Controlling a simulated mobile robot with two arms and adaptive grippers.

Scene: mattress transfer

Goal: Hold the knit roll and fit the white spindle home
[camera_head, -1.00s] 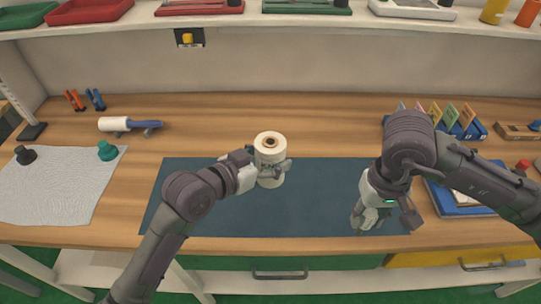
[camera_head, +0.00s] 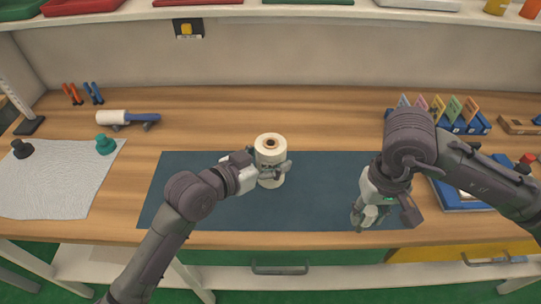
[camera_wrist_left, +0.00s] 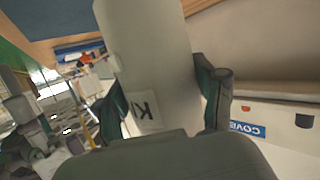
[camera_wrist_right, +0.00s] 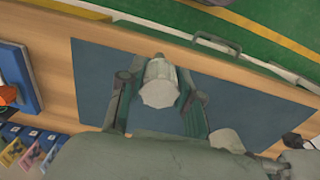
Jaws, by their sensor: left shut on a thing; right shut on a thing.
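The knit roll (camera_head: 270,147) is a white upright cylinder with a brown ringed core opening on top. It is over the dark blue mat (camera_head: 220,205); I cannot tell whether its base touches. My left gripper (camera_head: 272,173) is shut around its lower part. In the left wrist view the roll (camera_wrist_left: 150,50) lies between both fingers, with a "KN" label showing. My right gripper (camera_head: 367,217) is over the mat's right part, apart from the roll. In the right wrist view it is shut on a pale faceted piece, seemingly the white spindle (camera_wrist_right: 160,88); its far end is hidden.
A white roller with a blue handle (camera_head: 125,118) lies back left. A card rack (camera_head: 465,125) and blue tray (camera_head: 455,195) stand right. The mat between my grippers is clear.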

